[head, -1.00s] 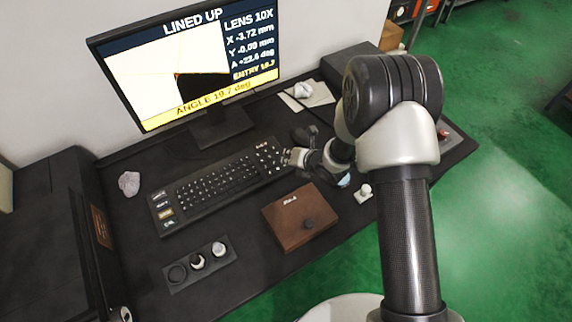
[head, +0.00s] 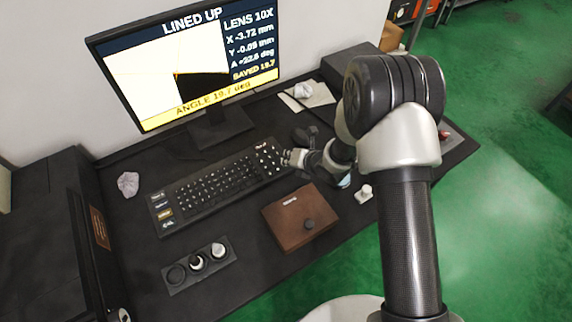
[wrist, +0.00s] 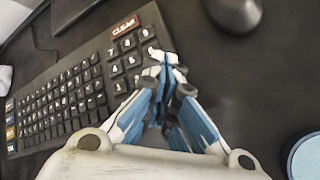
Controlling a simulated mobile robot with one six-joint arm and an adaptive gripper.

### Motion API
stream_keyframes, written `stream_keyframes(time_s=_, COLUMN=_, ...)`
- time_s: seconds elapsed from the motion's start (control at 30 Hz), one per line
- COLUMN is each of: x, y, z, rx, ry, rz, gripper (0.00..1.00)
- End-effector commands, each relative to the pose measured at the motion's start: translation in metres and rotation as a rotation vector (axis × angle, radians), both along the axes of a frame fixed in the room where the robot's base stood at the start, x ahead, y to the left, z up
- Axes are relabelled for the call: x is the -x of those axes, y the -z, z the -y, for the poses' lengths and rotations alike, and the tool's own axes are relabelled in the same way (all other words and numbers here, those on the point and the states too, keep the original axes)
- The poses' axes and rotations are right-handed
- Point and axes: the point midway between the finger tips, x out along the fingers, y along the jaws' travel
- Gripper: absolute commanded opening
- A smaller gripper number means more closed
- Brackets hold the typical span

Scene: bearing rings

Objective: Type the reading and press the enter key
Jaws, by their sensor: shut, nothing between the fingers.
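The black keyboard (head: 212,190) lies on the desk below the monitor (head: 185,70), and its number pad is at the right end. The screen reads "LINED UP", "ANGLE 19.7 deg" and "SAVED 19.7". My gripper (head: 287,158) is at the number-pad end. In the wrist view the keyboard (wrist: 58,103) is on the left, with a red CLEAR key (wrist: 124,27) at the top of its number pad. My gripper's fingertips (wrist: 165,60) are shut and empty over the pad's right edge. They hide some keys, and I cannot tell whether they touch one.
A holder (head: 183,284) with small round pieces is at front left. A dark mouse (wrist: 234,12) is beside the number pad. A crumpled lump (head: 128,184) is left of the keyboard.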

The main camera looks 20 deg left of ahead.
Motion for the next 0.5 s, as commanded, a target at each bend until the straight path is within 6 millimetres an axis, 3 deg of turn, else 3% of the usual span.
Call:
stream_keyframes(time_s=0.2, x=0.0, y=-0.012, z=0.0, rx=0.0, ry=0.001, rz=0.001, gripper=0.0)
stream_keyframes(time_s=0.5, x=0.0, y=-0.013, z=0.0, rx=0.0, ry=0.001, rz=-0.001, gripper=0.0)
